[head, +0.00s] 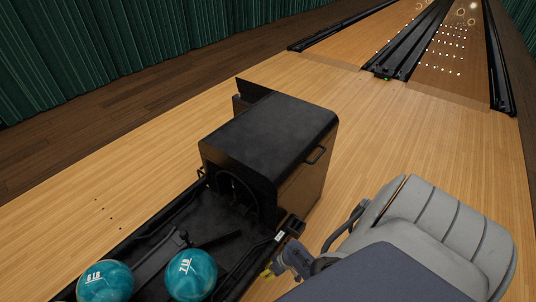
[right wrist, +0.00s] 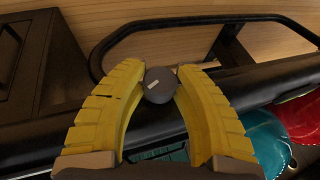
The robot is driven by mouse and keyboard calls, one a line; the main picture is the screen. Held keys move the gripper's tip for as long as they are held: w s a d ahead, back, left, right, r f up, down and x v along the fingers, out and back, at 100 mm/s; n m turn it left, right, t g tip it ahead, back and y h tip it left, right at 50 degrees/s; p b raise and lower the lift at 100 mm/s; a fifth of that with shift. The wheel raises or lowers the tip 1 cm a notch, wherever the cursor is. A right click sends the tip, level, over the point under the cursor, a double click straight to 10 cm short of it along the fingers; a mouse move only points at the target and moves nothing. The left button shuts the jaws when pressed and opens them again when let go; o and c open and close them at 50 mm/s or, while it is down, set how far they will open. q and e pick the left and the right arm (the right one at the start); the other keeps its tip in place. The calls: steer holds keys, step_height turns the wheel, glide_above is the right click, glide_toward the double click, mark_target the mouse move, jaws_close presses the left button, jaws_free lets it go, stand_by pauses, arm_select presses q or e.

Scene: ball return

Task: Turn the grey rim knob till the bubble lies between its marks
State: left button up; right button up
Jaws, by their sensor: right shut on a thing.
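The grey rim knob (right wrist: 160,84) with a pale line on its face sits on the black rail in the right wrist view. My right gripper (right wrist: 161,80) has its yellow fingers closed on both sides of the knob. In the head view the right gripper (head: 268,271) is at the right rim of the ball return (head: 268,150), and the knob cannot be made out there. A small pale patch (head: 279,237) shows on that rim, too small to read. A teal-green strip (right wrist: 178,155) shows between the fingers, partly hidden; no bubble or marks can be read. My left gripper is out of view.
Teal balls, a 6 LB one (head: 105,281) and a 7 LB one (head: 191,274), lie in the tray at lower left. A red ball (right wrist: 300,112) shows in the right wrist view. A black tube rail (right wrist: 200,22) runs beyond the knob. Open wooden floor lies around.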

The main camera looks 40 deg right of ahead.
steer(key=shift+s+y, duration=0.1)
steer(key=shift+y, duration=0.5)
steer(key=o, duration=1.2)
steer(key=v, duration=1.2)
